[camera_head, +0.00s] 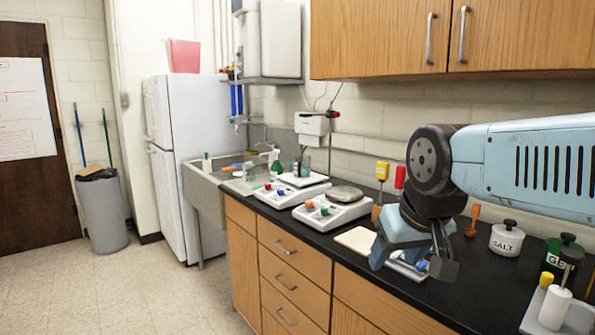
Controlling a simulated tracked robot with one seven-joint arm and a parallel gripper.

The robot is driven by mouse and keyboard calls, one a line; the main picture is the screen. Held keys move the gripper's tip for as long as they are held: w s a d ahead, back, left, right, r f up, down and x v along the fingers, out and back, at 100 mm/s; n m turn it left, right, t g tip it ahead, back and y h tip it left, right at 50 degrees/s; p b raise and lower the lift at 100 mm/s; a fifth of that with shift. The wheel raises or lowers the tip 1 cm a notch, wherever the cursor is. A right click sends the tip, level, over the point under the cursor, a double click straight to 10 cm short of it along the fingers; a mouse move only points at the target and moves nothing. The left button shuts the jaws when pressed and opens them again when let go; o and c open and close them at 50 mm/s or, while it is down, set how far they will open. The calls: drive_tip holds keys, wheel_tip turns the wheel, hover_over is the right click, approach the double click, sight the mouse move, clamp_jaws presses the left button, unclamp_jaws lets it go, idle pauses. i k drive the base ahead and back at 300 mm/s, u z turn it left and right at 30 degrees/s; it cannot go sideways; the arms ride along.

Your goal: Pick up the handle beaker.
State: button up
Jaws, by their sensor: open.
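A small dark greenish glass vessel (303,166) stands on the pan of the rear white balance (297,185) on the black counter. It may be the handle beaker, but it is too small to be sure, and no handle can be made out. My gripper (440,264) hangs from the blue arm at the right, over the counter's front part. It is open, with nothing visible between its fingers. It is well to the right of the glass vessel and nearer to me, apart from it.
A second balance (335,208) with a round metal pan stands between the vessel and my gripper. A pale board (357,240) lies beside my gripper. Wooden cabinets (455,40) hang above. A sink (207,185) is at left.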

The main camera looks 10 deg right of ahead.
sight(303, 167)
drive_tip(key=z, duration=1.45)
drive_tip(key=i, duration=0.1)
drive_tip(key=u, duration=3.35)
drive_tip(key=i, duration=3.35)
drive_tip(key=z, duration=0.25)
